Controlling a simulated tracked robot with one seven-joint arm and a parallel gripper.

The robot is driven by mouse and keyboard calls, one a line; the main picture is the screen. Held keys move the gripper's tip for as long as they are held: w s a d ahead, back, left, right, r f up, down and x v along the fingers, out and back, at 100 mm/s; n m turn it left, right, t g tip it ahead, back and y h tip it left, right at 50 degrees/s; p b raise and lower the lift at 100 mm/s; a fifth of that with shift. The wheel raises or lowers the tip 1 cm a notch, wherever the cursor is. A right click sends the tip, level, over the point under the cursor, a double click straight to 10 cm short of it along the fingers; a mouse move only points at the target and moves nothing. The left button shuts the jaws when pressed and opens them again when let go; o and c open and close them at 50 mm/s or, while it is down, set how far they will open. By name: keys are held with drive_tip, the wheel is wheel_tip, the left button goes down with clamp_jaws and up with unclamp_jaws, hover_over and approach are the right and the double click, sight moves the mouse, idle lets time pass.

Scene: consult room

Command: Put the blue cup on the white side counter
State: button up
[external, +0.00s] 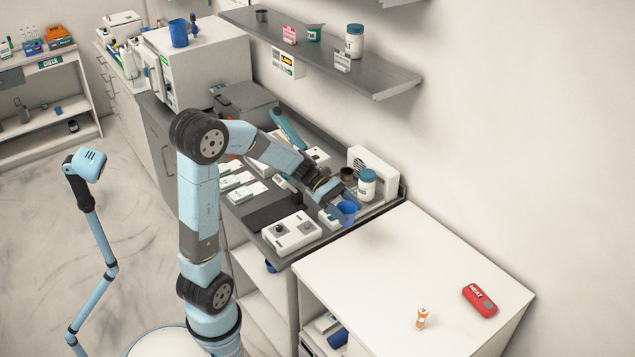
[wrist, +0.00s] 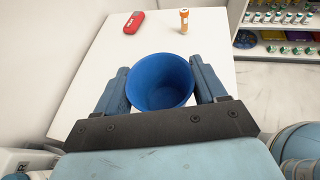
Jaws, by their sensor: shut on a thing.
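The blue cup (wrist: 160,82) is upright between the two fingers of my gripper (wrist: 160,85), which is shut on its sides. In the external view the cup (external: 348,212) is at the end of my gripper (external: 338,205), near the right end of the dark counter. The white side counter (external: 370,300) is in front, at the lower right. In the wrist view its white top (wrist: 120,70) extends beyond the cup. I cannot tell the exact height of the cup.
A white jar with a blue lid (external: 367,186) and a white device (external: 292,234) are near my gripper.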

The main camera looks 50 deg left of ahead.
drive_tip(key=s+d+m+g, duration=0.3)
drive_tip(key=s+d, duration=0.3)
drive_tip(key=d, duration=0.2)
drive_tip(key=shift+w+f, duration=0.15)
drive_tip(key=shift+f, duration=4.35)
drive_tip(key=shift+w+f, duration=0.1)
drive_tip(key=shift+f, duration=4.4)
drive_tip(key=o, duration=1)
